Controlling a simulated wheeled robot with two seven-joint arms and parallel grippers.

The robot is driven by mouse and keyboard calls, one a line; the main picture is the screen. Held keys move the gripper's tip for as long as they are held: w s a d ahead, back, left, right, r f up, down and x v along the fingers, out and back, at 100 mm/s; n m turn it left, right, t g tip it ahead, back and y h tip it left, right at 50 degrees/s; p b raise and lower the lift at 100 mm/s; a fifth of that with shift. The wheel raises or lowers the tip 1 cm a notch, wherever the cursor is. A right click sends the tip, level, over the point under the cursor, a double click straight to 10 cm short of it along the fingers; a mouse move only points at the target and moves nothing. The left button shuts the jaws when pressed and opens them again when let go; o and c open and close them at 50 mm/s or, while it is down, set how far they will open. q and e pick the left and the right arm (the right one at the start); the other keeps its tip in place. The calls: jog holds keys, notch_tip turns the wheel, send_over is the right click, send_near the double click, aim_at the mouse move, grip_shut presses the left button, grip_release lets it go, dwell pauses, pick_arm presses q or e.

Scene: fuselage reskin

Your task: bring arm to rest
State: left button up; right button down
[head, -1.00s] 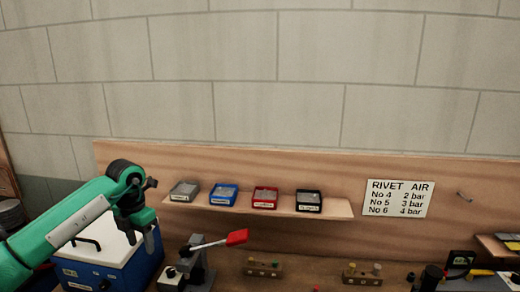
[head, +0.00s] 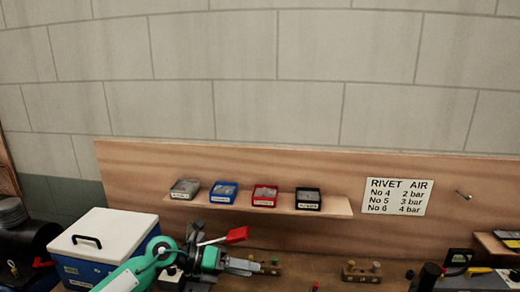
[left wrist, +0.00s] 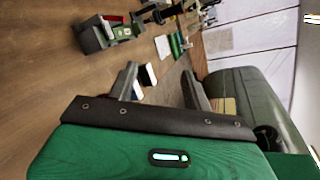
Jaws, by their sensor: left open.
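My left arm comes in low from the left in the head view, green with a dark and grey gripper. My left gripper (head: 252,264) points right, just in front of the wooden back board, near the small wooden block with coloured pegs. In the left wrist view my left gripper (left wrist: 158,78) shows two dark fingers spread apart with nothing between them. It is open and empty. My right gripper is not in view.
A blue and white box (head: 105,245) stands at the left beside a red-handled lever tool (head: 225,239). Several small bins (head: 265,195) sit on a shelf (head: 335,208). A peg block (head: 362,271) stands to the right. A green curved body (left wrist: 245,95) shows in the wrist view.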

pick_arm(q)
notch_tip(320, 180, up, 6)
jog(key=s+n+t+h, duration=0.2)
jog(key=n+t+h, duration=0.3)
jog(key=n+t, duration=0.45)
jog(key=s+a+f+n+t+y, duration=0.25)
jog(key=a+f+n+y, duration=0.5)
jog(key=n+y, duration=0.4)
jog(key=s+a+f+n+t+y, duration=0.25)
jog(key=a+f+n+y, duration=0.5)
jog(key=n, duration=0.65)
jog(key=s+a+f+n+g, duration=0.2)
jog(key=s+f+g, duration=0.45)
jog(key=s, duration=0.65)
jog(key=s+a+f+n+g, duration=0.2)
jog(key=s+f+g, duration=0.45)
jog(key=s, duration=0.55)
notch_tip(320, 180, down, 36)
jog(key=b, duration=0.5)
jog(key=s+a+f+g+b, duration=0.1)
jog(key=s+f+b, duration=0.1)
jog(key=s+f, duration=0.8)
jog(key=s+a+f+g+b, duration=0.1)
jog(key=s+a+f+b, duration=0.1)
jog(key=s+f, duration=0.7)
notch_tip(320, 180, down, 6)
jog(key=shift+s+a+f+b, duration=0.1)
jog(key=shift+s+a+b, duration=0.1)
jog(key=shift+s+b, duration=0.25)
